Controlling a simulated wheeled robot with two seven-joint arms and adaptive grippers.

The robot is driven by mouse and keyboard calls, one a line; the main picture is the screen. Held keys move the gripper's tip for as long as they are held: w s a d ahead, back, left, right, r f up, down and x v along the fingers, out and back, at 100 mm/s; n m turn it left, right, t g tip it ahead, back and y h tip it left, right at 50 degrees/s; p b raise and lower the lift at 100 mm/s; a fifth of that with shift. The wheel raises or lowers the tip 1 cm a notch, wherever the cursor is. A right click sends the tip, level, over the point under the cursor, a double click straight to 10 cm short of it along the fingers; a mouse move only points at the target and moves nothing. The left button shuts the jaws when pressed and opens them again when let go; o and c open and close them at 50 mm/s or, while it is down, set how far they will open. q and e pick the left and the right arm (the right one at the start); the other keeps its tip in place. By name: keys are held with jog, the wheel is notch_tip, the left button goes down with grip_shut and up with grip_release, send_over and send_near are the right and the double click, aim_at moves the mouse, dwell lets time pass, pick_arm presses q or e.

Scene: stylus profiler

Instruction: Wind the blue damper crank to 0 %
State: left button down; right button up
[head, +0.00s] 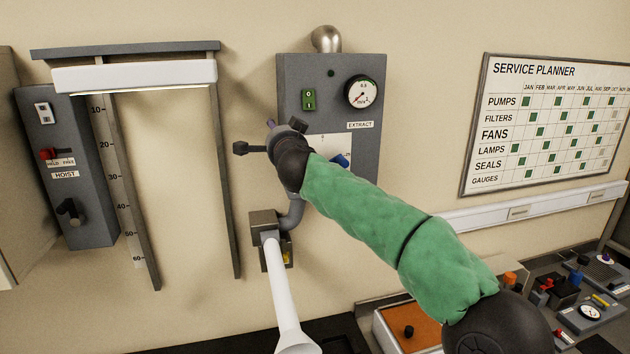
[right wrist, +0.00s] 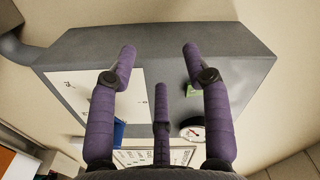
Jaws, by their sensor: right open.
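The blue crank (head: 340,160) is on the lower right of the white dial plate (head: 331,148) on the grey EXTRACT box (head: 369,137). My right forearm and wrist partly hide both. A piece of the blue crank (right wrist: 118,132) also shows in the right wrist view, behind a purple finger. My right gripper (head: 268,135) is in front of the box's left side, left of the crank and apart from it. In the right wrist view its fingers (right wrist: 158,58) are spread with nothing between them. The crank's pointer and exact setting cannot be read. My left gripper is not in view.
A round gauge (head: 361,93) and a green switch (head: 309,99) are on the box's upper face. A white tube (head: 281,290) rises below it. The HOIST box (head: 75,190) is at left. An orange tray (head: 391,334) and a bench with small devices are at lower right.

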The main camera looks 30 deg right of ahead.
jog(key=v, duration=0.7)
jog(key=shift+s, duration=0.4)
jog(key=v, duration=1.2)
jog(key=shift+a, duration=0.15)
